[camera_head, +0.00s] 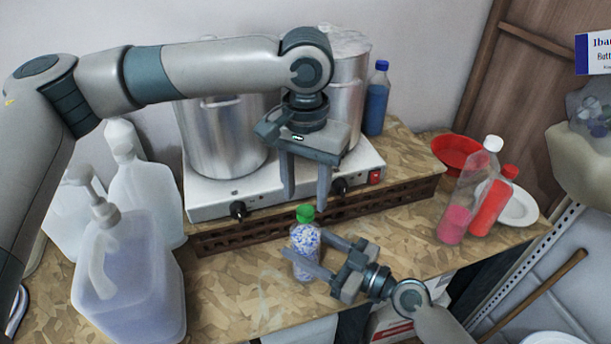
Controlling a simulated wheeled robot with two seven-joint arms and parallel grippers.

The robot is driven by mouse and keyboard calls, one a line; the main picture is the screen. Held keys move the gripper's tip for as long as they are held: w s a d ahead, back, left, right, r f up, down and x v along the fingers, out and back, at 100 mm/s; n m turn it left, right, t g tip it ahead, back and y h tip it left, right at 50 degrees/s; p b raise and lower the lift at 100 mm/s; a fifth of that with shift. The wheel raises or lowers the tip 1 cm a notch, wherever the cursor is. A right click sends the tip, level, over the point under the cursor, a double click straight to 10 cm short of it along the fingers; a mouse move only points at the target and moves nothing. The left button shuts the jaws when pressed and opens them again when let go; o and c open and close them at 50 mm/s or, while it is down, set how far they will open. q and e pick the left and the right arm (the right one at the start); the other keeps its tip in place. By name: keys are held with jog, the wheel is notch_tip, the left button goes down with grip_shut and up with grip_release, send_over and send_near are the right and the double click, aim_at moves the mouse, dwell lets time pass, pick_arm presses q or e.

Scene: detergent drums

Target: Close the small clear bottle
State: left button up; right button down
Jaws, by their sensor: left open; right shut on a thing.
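The small clear bottle (305,240) stands upright near the front of the counter, with blue-and-white speckled contents. A green cap (305,214) sits on its top; I cannot tell how tightly it is on. My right gripper (304,250) comes in from the lower right and is shut on the bottle's body, with one finger across its front and one behind. My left gripper (306,202) points down just above the green cap, open and empty, with its fingers apart on either side. I cannot tell whether they touch the cap.
Steel pots (222,140) stand on a white hotplate (215,194) behind the bottle. Large translucent jugs (130,265) stand at the left. A blue bottle (377,100) is at the back. Red and pink bottles (468,195), a red bowl (455,153) and a white plate (522,206) are at the right.

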aim_at(305, 210)
pick_arm(q)
jog(key=shift+f, duration=1.85)
grip_shut()
jog(key=m, duration=0.9)
jog(key=shift+m, duration=0.4)
